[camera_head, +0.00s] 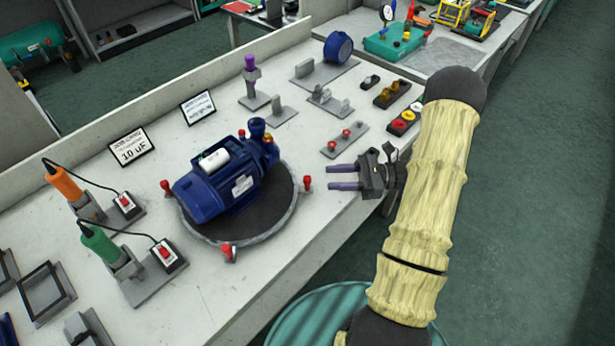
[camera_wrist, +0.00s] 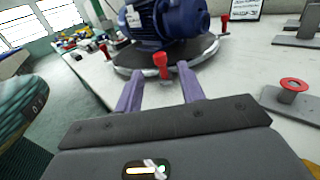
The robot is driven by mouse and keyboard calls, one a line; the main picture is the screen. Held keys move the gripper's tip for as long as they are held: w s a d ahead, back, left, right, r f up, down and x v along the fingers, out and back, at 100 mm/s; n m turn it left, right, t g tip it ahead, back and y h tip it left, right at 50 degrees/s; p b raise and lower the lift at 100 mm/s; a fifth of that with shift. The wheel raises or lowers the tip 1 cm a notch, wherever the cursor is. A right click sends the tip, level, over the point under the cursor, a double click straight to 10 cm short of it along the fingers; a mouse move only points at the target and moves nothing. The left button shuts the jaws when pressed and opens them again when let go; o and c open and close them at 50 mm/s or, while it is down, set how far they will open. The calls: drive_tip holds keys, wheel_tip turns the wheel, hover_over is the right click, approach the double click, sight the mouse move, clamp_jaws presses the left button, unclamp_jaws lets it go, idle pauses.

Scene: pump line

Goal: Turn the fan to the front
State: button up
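A blue motor pump (camera_head: 228,183) with a white cylinder on top lies on a round dark turntable (camera_head: 255,222). Its broad, rounded end, which looks like the fan end, points left and toward the near edge in the head view; its pump end (camera_head: 262,142) points right and back. Red knobs stand around the turntable's rim; one (camera_head: 307,184) is at the right. My gripper (camera_head: 329,177) is open and empty, its fingers pointing at that knob with a small gap. In the wrist view, a red knob (camera_wrist: 161,63) shows between and just beyond the fingertips, below the blue pump (camera_wrist: 165,20).
Orange (camera_head: 64,183) and green (camera_head: 100,243) handled tools stand in holders at the left. A plate with small red-topped pegs (camera_head: 345,140) lies behind my gripper. A "10 uF" sign (camera_head: 132,147) stands at the back. Bare bench lies in front of the turntable.

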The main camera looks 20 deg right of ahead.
sight(307, 177)
drive_tip(key=x, duration=0.7)
drive_tip(key=shift+a, duration=0.35)
clamp_jaws()
